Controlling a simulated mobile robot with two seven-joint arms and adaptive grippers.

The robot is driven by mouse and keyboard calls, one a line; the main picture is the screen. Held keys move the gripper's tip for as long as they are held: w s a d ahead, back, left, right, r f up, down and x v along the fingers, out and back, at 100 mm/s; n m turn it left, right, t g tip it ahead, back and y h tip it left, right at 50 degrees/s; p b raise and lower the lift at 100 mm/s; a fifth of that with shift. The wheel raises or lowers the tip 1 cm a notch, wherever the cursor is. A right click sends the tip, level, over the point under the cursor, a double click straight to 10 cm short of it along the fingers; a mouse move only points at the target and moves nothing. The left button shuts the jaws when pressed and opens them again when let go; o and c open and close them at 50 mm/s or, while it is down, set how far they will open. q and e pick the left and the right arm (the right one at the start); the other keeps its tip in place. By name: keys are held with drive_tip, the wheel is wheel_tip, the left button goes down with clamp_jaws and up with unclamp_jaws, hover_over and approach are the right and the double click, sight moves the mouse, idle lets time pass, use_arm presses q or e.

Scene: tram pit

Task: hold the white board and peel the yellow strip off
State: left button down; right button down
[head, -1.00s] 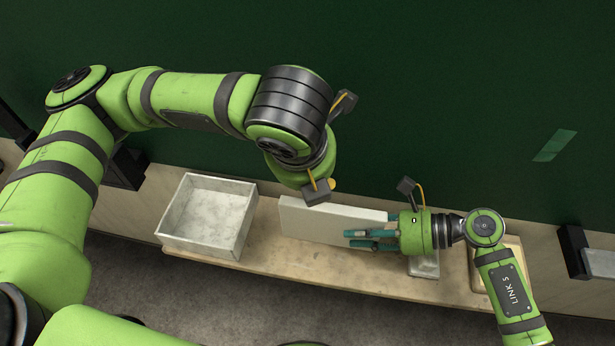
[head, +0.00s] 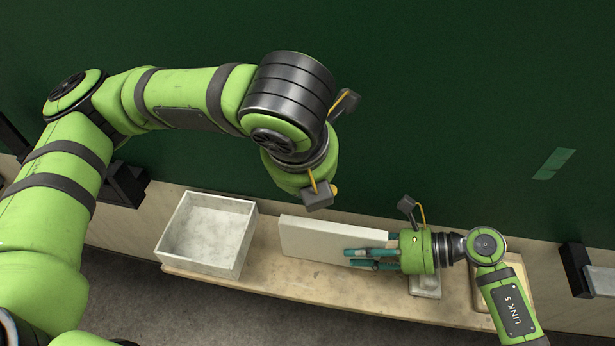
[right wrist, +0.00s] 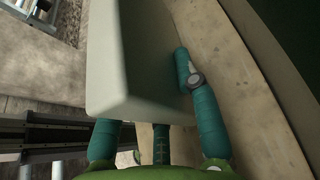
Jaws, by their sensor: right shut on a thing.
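The white board (head: 320,238), a pale flat slab, stands on its long edge on the tan ledge, leaning slightly. My right gripper (head: 362,258) is shut on its right end, teal fingers along the near face. In the right wrist view the board (right wrist: 135,70) rises between the fingers, one bent finger against its right side. My left arm comes in from the left and bends down above the board's left part. Its wrist end shows, but its fingers are hidden. I cannot make out a yellow strip; only a small yellow spot shows beside the left wrist.
An open white tray (head: 207,238) stands on the ledge (head: 270,262) left of the board. A small grey dish (head: 425,286) lies under my right gripper, and a tan tray (head: 483,296) is beside it. A dark green wall (head: 450,90) rises behind.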

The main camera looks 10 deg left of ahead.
drive_tip(key=c, duration=0.8)
unclamp_jaws()
drive_tip(key=shift+c, duration=0.2)
drive_tip(key=shift+d, duration=0.15)
drive_tip(key=v, duration=1.1)
drive_tip(key=shift+d+r, duration=0.15)
drive_tip(key=shift+d, duration=0.25)
use_arm(q)
drive_tip(key=shift+f, duration=0.1)
use_arm(e)
drive_tip(key=shift+s, duration=0.15)
